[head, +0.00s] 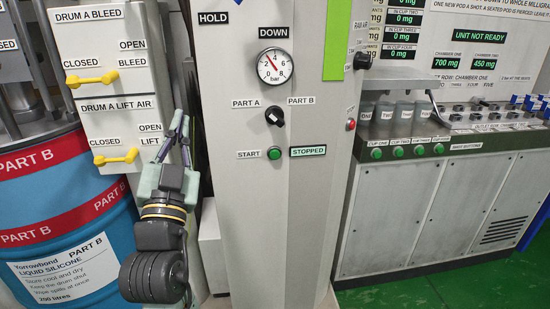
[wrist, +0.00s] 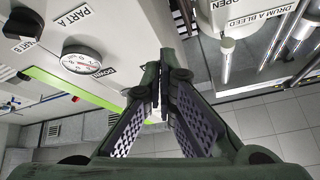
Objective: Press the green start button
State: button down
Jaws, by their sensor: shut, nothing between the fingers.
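The green start button (head: 274,153) sits on the pale cabinet front, between the START label (head: 249,154) and the STOPPED display (head: 308,151). Nothing covers it in the head view; I cannot make it out in the wrist view. My gripper (head: 183,127) is to the left of the button, apart from it, with its fingers pointing up in the picture. It also shows in the wrist view (wrist: 158,78), where its fingers come together with nothing between them.
Above the button are a black PART A/PART B selector (head: 274,116) and a pressure gauge (head: 275,66). A red button (head: 350,124) is on the cabinet's right side. Yellow valve handles (head: 115,157) and a blue drum (head: 75,245) stand left of my arm. The cabinet front below the button is clear.

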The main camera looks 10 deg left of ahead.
aim_at(275, 155)
jog(key=w+d+f+m+g+h, duration=0.2)
jog(key=d+f+m+h, duration=0.3)
jog(key=d, duration=0.3)
jog(key=w+d+f+m+g+h, duration=0.3)
jog(key=d+f+m+g+h, duration=0.1)
jog(key=d+f+h, duration=0.4)
jog(key=shift+d+m+b, duration=0.4)
jog(key=shift+d+m, duration=0.2)
jog(key=shift+d, duration=0.1)
jog(key=shift+a, duration=0.1)
jog(key=shift+w+a+p, duration=0.1)
jog(key=shift+w+a, duration=0.35)
jog(key=shift+w, duration=0.95)
jog(key=shift+w+a+p, duration=0.1)
jog(key=shift+w+a, duration=0.35)
jog(key=shift+w, duration=0.9)
jog(key=shift+w+a+p, duration=0.1)
jog(key=shift+w+a, duration=0.35)
jog(key=shift+w, duration=0.95)
jog(key=shift+w+f, duration=0.1)
jog(key=shift+w+a+b, duration=0.1)
jog(key=shift+w+b, duration=0.2)
jog(key=shift+b, duration=0.1)
